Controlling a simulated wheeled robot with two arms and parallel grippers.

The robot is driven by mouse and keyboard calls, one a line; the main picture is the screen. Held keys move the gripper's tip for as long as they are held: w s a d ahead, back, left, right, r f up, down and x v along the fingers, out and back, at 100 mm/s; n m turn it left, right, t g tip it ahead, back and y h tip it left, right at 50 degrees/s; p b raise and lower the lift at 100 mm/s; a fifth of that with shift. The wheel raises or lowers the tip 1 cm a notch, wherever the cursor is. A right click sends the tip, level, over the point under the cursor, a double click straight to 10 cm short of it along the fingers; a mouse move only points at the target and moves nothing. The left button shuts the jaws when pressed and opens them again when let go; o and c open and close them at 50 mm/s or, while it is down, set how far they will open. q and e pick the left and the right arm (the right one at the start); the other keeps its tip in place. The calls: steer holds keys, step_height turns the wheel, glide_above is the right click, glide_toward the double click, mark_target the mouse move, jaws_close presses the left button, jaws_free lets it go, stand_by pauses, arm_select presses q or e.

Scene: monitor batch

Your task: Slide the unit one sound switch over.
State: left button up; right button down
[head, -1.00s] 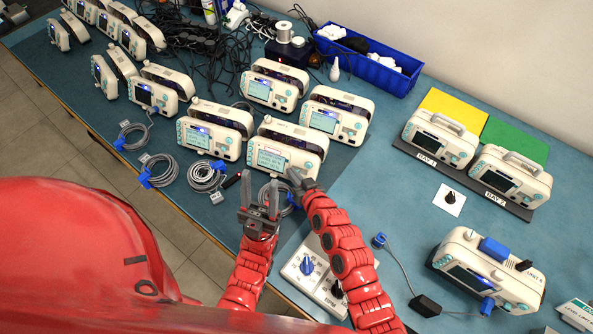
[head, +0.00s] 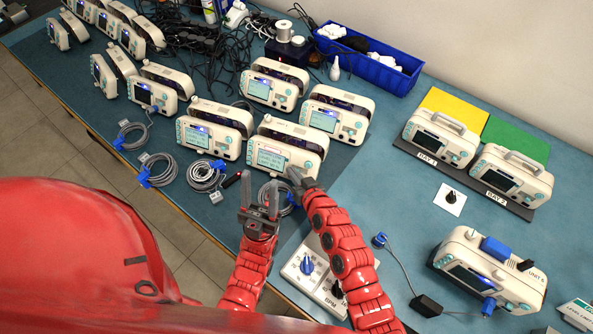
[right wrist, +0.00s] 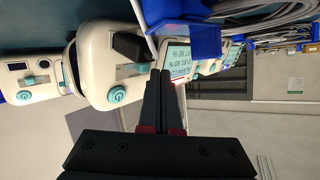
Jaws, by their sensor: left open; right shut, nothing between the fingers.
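A white monitor with a lit screen (head: 268,158) stands at the front of the group on the blue table. My right gripper (head: 297,177) is at the lower right of its front face. In the right wrist view its shut, empty fingers (right wrist: 161,76) are close to a white monitor's front (right wrist: 90,60), beside the lit screen and near a teal power button (right wrist: 117,95). Contact cannot be told. I cannot make out the sound switch or a unit one label. My left gripper (head: 258,192) is open and empty, in front of this monitor.
Several similar monitors stand behind and to the left, with coiled grey cables (head: 205,176) before them. A white knob panel (head: 306,266) lies beside my right arm. Another monitor (head: 487,270) and a dark bay stand (head: 408,148) are at the right. Table between them is mostly clear.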

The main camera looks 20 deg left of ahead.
stand_by(0.4)
steer(key=shift+f+b, duration=0.1)
steer(key=shift+b, duration=0.2)
steer(key=shift+d+b, duration=0.5)
steer(key=shift+d, duration=0.25)
stand_by(0.3)
steer(key=shift+a, duration=0.2)
stand_by(0.4)
